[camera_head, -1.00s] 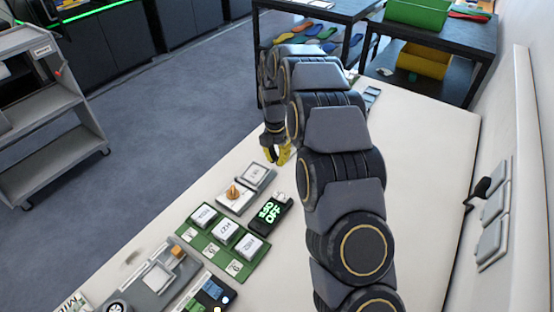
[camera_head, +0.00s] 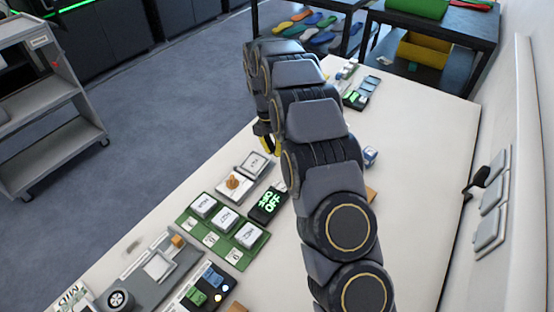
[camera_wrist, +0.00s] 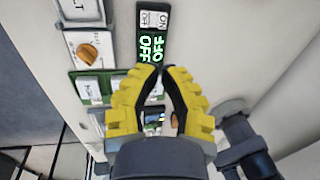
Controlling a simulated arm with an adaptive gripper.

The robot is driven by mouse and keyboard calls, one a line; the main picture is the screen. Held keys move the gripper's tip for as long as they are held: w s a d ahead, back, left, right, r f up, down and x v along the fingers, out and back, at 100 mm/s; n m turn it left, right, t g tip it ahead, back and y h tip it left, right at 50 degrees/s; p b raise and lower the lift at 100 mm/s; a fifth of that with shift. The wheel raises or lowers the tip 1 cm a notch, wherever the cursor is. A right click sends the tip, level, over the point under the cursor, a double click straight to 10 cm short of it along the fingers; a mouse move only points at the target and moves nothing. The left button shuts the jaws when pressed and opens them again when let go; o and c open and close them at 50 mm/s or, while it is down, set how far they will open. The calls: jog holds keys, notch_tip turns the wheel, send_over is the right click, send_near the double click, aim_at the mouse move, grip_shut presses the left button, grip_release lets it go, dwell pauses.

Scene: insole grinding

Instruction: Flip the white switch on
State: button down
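The white switch (camera_wrist: 154,19) sits at the top end of a black device (camera_wrist: 152,48) in the wrist view, with ON and OFF lettering. The device's green display reads OFF. In the head view the black device (camera_head: 268,204) lies on the table, right of the green board. My gripper (camera_wrist: 164,70) has yellow fingers whose tips lean together, nearly touching, with nothing seen between them. In the wrist view the tips appear just below the display, short of the switch. In the head view my gripper (camera_head: 268,143) is mostly hidden by my arm, beyond the device.
A plate with an orange knob (camera_head: 234,183) and a white labelled block (camera_head: 253,164) lie left of the device. A green board (camera_head: 192,227) with white buttons is nearer. Another device (camera_head: 361,94) lies at the table's far end. Wall plates (camera_head: 489,212) are at right.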

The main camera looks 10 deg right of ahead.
aim_at(282, 187)
jog(key=f, duration=0.4)
jog(key=s+d+f, duration=0.1)
jog(key=f, duration=0.7)
jog(key=shift+s+d+f, duration=0.15)
jog(key=shift+s+d, duration=0.1)
jog(key=shift+d, duration=0.05)
